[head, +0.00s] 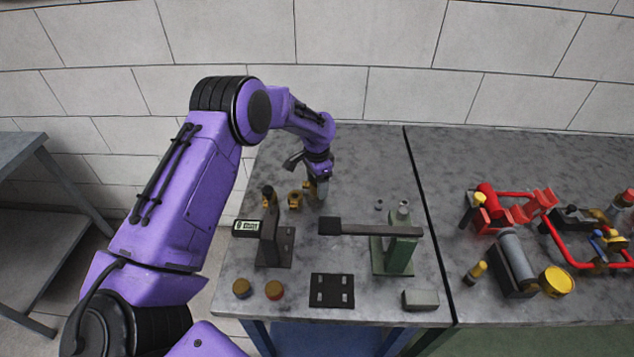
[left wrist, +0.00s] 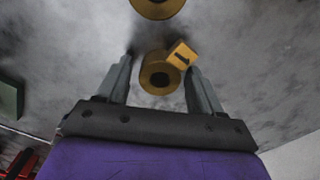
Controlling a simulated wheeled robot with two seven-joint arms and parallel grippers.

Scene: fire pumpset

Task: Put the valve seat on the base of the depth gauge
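The depth gauge (head: 248,228) stands on the left part of the bench, with a digital display and a dark flat base (head: 284,258); no part shows on the base. Brass parts (head: 295,199) stand behind it. In the left wrist view a round brass part (left wrist: 149,75), likely the valve seat, has a dark hole and a yellow tag marked 1. My left gripper (head: 321,190) points down behind the gauge. Its fingers (left wrist: 160,65) are open, one on each side of this part, with gaps visible. Whether they are at its height I cannot tell. My right gripper is not in view.
A green stand with a long dark arm (head: 376,229) is right of the gauge. A black slotted plate (head: 332,291), two round pieces (head: 242,288) and a grey block (head: 420,299) lie in front. Another brass part (left wrist: 157,8) is close by. Red pump parts (head: 510,208) crowd the right bench.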

